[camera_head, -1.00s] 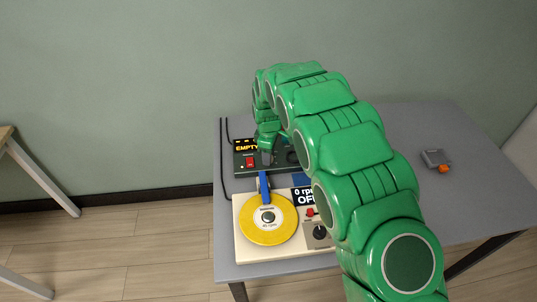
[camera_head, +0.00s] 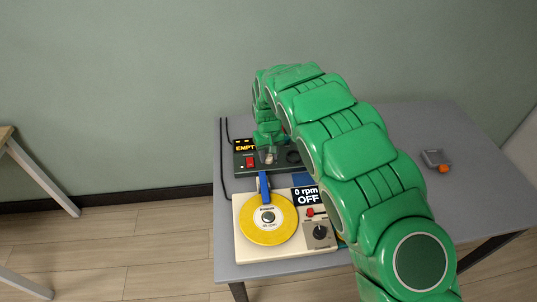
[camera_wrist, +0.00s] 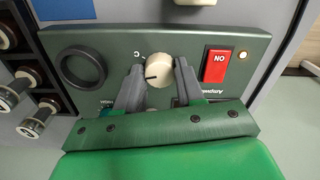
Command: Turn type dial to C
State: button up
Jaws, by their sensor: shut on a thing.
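The type dial (camera_wrist: 160,70) is a cream round knob on a dark amplifier panel (camera_wrist: 120,42). In the wrist view its dark pointer line points left, and a letter C stands at its upper left. My gripper (camera_wrist: 160,72) is shut on the dial, one finger on each side. In the head view my gripper (camera_head: 268,153) is over the amplifier (camera_head: 243,168), whose display reads EMPTY. The fingers and arm hide most of the dial and other labels there.
A red ON switch (camera_wrist: 216,66) and a dark ring (camera_wrist: 82,68) flank the dial. A cream turntable (camera_head: 246,255) with yellow disc (camera_head: 285,222) stands in front; its display reads 0 rpm OFF. A grey and orange item (camera_head: 436,159) lies on the clear right side.

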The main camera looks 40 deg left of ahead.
aim_at(269, 157)
jog(key=m, duration=0.3)
jog(key=shift+m, duration=2.4)
jog(key=o, duration=1)
jog(key=shift+o, duration=0.2)
jog(key=shift+r, duration=3.95)
